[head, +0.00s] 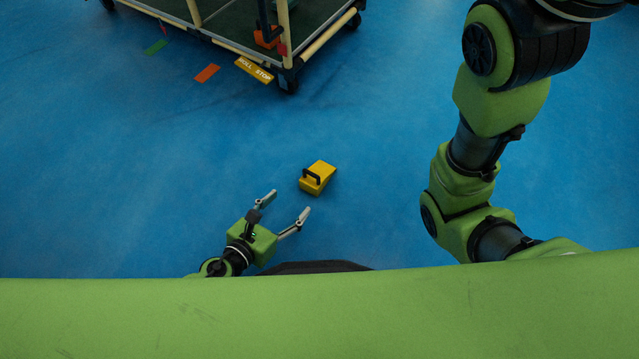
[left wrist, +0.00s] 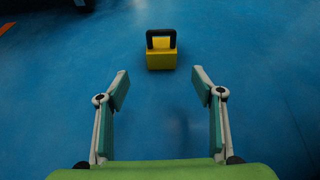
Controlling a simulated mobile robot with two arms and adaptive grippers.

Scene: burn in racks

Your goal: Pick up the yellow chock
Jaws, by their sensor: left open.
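The yellow chock (head: 321,178) sits on the blue floor, with a black handle on it. My left gripper (head: 288,203) is open and empty, just short of the chock in the head view, with its fingers pointing towards it. In the left wrist view the chock (left wrist: 161,59) is ahead of the open fingers (left wrist: 160,82), near the middle between them, its handle standing up as a black loop. The fingers do not touch it. My right arm shows at the right of the head view, but its gripper is out of sight.
A wheeled cart (head: 230,35) with cream posts stands at the top of the head view, with a yellow "ROLL STOP" plate (head: 254,70) at its edge. The floor around the chock is clear.

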